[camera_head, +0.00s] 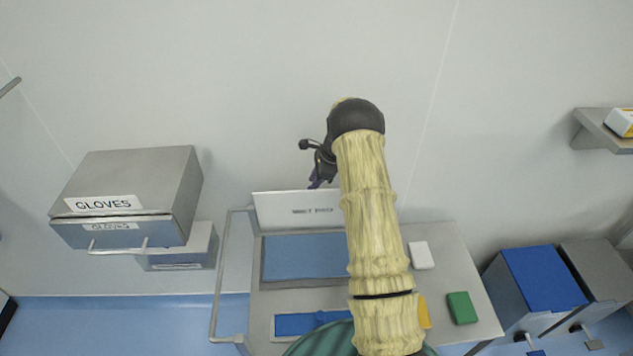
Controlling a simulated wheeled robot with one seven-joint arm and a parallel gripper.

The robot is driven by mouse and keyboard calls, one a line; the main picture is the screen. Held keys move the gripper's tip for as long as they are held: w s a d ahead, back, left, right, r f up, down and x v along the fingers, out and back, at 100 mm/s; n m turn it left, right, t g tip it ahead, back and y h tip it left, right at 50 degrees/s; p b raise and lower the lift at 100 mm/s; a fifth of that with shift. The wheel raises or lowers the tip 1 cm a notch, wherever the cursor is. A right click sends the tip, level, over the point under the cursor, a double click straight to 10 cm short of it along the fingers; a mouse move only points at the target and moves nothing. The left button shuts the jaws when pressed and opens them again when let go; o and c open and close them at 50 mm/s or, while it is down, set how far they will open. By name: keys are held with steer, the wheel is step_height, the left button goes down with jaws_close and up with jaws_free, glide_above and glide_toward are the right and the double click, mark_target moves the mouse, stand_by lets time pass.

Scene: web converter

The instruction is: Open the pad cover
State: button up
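A pale panel with a small dark label, too small to read surely, stands up at the back of the grey bench (455,240); it looks like the pad cover (285,212). In front of it is a blue rectangular area (305,257) with a grey rim. My gripper (318,180) is above the panel's top edge, close to it in the picture. I cannot tell if they touch. My arm hides the panel's right part and much of the bench middle. The gripper is small and dark, and its finger opening is unclear.
A grey box marked GLOVES (170,175) hangs on the left wall. A grey rail (219,280) runs along the bench's left side. A white block (420,255), a green block (462,307) and a yellow item (424,313) lie right of my arm. A blue-lidded bin (545,280) stands further right.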

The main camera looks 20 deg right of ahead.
steer(key=shift+o, duration=0.7)
steer(key=shift+g, duration=0.4)
steer(key=f, duration=0.1)
steer(key=s+f, duration=0.2)
steer(key=shift+s+a+f, duration=0.1)
steer(key=shift+a+f, duration=0.25)
steer(key=shift+f, duration=0.05)
steer(key=shift+r, duration=0.1)
steer(key=shift+d+r+b, duration=0.25)
steer(key=shift+r+b, duration=0.1)
steer(key=shift+r, duration=0.1)
step_height(320, 180, up, 5)
steer(key=w+d+b, duration=0.1)
steer(key=d+b, duration=0.1)
step_height(320, 180, up, 14)
steer(key=b, duration=0.3)
glide_above(315, 194)
steer(key=d, duration=0.7)
steer(key=shift+s+d+f+t, duration=0.1)
steer(key=shift+d+f+t, duration=0.05)
steer(key=shift+t, duration=0.25)
